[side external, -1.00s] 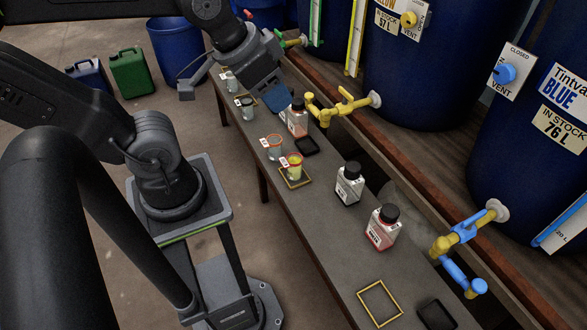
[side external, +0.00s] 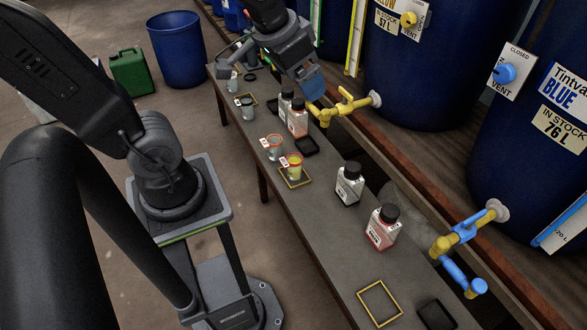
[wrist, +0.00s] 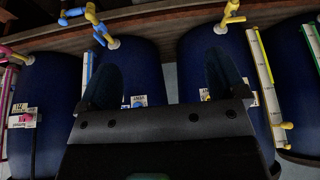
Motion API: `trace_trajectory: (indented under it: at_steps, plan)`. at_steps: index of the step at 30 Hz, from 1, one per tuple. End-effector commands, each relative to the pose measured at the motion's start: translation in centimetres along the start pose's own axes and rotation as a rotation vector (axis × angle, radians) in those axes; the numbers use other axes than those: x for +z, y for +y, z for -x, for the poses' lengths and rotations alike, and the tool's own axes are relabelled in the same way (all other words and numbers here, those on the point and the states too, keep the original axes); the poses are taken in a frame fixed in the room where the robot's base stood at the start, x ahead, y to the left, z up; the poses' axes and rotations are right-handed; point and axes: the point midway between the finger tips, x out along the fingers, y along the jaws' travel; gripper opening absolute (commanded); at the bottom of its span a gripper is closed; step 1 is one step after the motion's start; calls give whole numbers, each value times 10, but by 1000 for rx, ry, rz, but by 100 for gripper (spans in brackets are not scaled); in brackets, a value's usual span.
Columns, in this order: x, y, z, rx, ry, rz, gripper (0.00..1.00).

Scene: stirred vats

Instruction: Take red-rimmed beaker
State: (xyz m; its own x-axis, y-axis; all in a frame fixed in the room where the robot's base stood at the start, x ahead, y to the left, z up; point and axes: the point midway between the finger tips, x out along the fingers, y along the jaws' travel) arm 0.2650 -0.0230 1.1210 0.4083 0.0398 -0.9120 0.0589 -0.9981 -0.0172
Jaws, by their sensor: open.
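A clear beaker with yellow contents and a reddish rim (side external: 294,168) stands in a yellow square frame on the bench in the side view. A second clear beaker (side external: 274,148), whose rim also looks reddish, stands just behind it to the left. I cannot tell for certain which is the red-rimmed one. My gripper (side external: 292,75) is farther back above the bench, near the yellow tap. Its two fingers also show in the wrist view (wrist: 160,85), spread apart with nothing between them. The wrist view faces the vats and shows neither beaker.
Black-capped bottles stand near the beakers: two behind (side external: 297,120), a white one (side external: 349,184) and a red-filled one (side external: 382,228) in front. A yellow tap (side external: 340,107) juts over the bench (side external: 310,225). An empty yellow frame (side external: 379,303) lies at the near end.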

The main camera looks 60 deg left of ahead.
Motion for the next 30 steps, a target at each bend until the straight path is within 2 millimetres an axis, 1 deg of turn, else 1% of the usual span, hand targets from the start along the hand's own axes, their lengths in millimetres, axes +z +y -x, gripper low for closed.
trace_trajectory:
  at_steps: [1,3,5,6,8,10,14,15,17,18,19,22,23,24,26,27,30]
  plan:
    - [-15,-10,-14,-12,-30,19,90]
    - [-35,-23,-32,-24,-57,37,90]
    - [-49,-36,-49,-34,-82,55,90]
    - [-58,-45,-62,-40,-97,66,90]
    - [-70,-60,-82,-48,-122,83,90]
    - [-81,-79,-108,-56,-149,103,90]
    - [-93,-117,-161,-67,-201,142,90]
    - [-95,-129,-178,-69,-215,153,90]
    - [-94,-147,-205,-71,-240,173,90]
    - [-92,-160,-223,-73,-255,185,90]
    - [-89,-169,-237,-73,-267,194,90]
    - [-76,-199,-284,-73,-305,226,90]
    - [-69,-208,-299,-72,-318,236,90]
    - [-61,-219,-318,-71,-332,249,90]
    - [-46,-234,-345,-69,-353,268,90]
    - [-36,-244,-362,-67,-365,279,90]
    - [-10,-261,-397,-62,-392,304,90]
